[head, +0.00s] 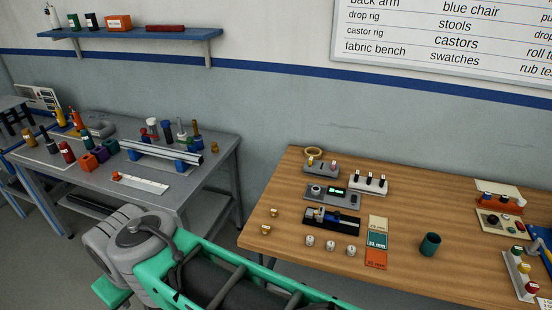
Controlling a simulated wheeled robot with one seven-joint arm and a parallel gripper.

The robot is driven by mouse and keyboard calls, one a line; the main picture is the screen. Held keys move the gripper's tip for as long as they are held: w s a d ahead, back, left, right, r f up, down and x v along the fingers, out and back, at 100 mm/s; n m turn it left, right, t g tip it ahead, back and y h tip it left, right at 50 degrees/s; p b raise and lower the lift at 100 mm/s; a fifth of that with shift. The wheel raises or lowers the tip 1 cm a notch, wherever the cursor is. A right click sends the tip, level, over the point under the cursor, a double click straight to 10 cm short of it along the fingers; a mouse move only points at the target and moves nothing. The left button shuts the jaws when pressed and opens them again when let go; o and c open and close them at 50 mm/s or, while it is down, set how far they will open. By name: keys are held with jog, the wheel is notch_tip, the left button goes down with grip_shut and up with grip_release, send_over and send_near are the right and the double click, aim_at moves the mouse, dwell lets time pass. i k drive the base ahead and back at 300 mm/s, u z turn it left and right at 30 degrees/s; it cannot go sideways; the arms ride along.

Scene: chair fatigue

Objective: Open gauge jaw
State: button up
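On the wooden table at the right lies a low black device with a pale metal slide (322,215), which looks like the gauge. Its jaw is too small for me to tell whether it is open or shut. Behind it stands a grey box with a small lit green display (335,192). I cannot tell whether that box belongs to the gauge. My gripper is not in view.
Several small pale cylinders stand before the black device, and coloured cards (376,231) lie to its right. A dark green cup (430,244) stands farther right. A grey bench (205,178) with many small parts is at the left. A large green-and-grey structure fills the lower middle.

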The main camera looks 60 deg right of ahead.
aim_at(336, 218)
jog(key=i, duration=1.1)
jog(key=z, duration=2.55)
jog(key=i, duration=0.5)
